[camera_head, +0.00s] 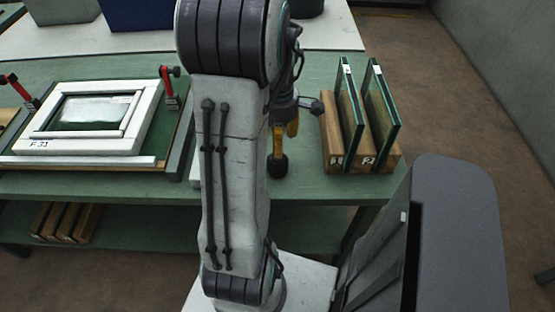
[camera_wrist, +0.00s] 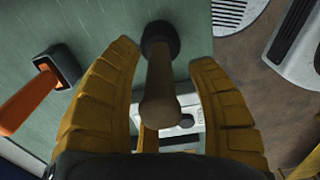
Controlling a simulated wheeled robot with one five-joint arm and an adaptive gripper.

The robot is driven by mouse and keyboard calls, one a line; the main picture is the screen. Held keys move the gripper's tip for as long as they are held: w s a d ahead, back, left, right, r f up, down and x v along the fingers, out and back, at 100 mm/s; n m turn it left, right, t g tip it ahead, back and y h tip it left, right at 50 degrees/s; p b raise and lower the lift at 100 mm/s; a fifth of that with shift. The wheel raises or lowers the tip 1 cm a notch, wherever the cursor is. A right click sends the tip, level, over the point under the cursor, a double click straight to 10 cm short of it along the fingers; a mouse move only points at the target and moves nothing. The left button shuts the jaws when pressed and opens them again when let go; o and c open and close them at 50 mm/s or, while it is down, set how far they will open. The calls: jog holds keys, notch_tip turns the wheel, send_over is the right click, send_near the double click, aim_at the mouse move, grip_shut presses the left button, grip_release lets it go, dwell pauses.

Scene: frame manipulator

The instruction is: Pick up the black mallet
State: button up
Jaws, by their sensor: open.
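The black mallet (camera_wrist: 160,90) has a black round head and a brown handle. In the wrist view it stands between my gripper's two yellow fingers, with its head down on the green tabletop and its handle pointing toward the camera. My gripper (camera_wrist: 165,56) is open around it, with a visible gap at each side. In the head view my gripper (camera_head: 284,142) shows partly beside my arm, and the dark mallet head (camera_head: 278,165) sits just below its fingertips. My arm hides part of the bench there.
A second hammer with an orange handle (camera_wrist: 27,103) lies left in the wrist view. Glass panes (camera_head: 379,108) stand in wooden holders (camera_head: 331,160) right of my gripper. A white frame (camera_head: 88,145) is clamped at the left of the green bench (camera_head: 320,187).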

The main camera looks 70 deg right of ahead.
jog(key=shift+c, duration=0.2)
grip_shut()
dwell(0.4)
